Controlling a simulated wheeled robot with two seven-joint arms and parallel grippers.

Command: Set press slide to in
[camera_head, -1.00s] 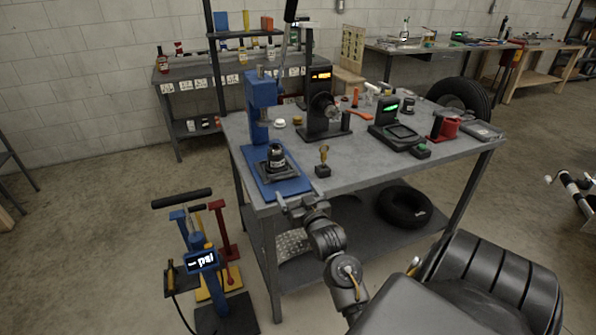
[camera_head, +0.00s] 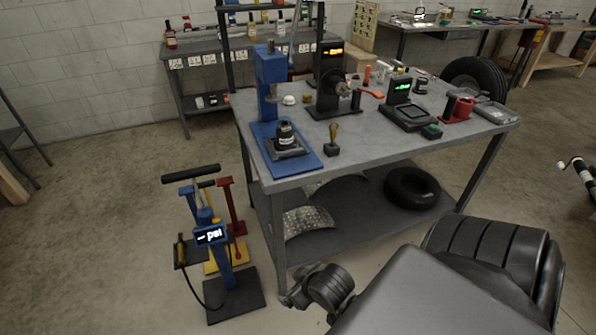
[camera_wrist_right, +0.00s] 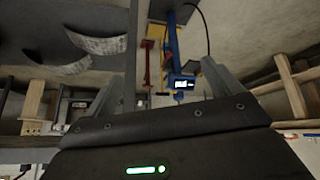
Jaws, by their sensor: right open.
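The blue press (camera_head: 270,85) stands at the near left corner of the grey workbench. Its dark slide (camera_head: 289,150) sits on the blue base plate (camera_head: 309,164), with a black cylindrical part (camera_head: 285,134) upright on it. The slide is forward of the press column; I cannot tell its exact end position. My right gripper is low in front of the bench, apart from the press, and mostly hidden in the head view. In the right wrist view the right gripper (camera_wrist_right: 163,82) shows its two fingers spread with nothing between them. My left gripper is not seen.
A small brass-topped tool (camera_head: 333,140) stands right of the press plate. A black machine with an orange display (camera_head: 330,75) and a scale (camera_head: 408,115) stand farther back. A blue pump with a psi display (camera_head: 211,236) is on the floor left of the bench.

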